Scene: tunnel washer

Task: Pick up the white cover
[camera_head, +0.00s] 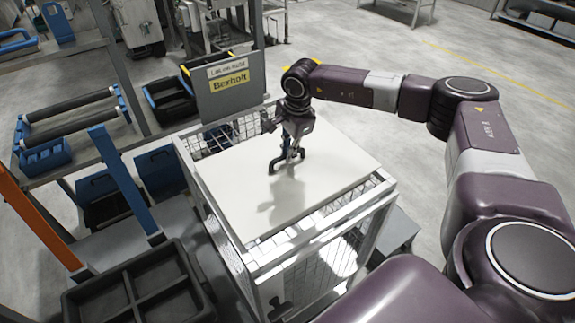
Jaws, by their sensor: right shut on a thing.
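The white cover (238,197) is a flat white panel lying across the top of a wire-mesh cage. Its right part reaches close to the cage's right rim. My right gripper (287,166) points down over the middle of the cover, shut on what looks like a small dark handle there. The fingers hide most of the handle. The gripper and arm cast a shadow on the cover. I cannot tell whether the cover is lifted clear of the rim. My left gripper is not in view.
The wire cage (315,236) has grey rails around the cover. A grey sign board (231,84) stands behind it. A dark compartment tray (135,292) is at the lower left, near blue and orange posts. Open floor (440,60) lies behind my right arm.

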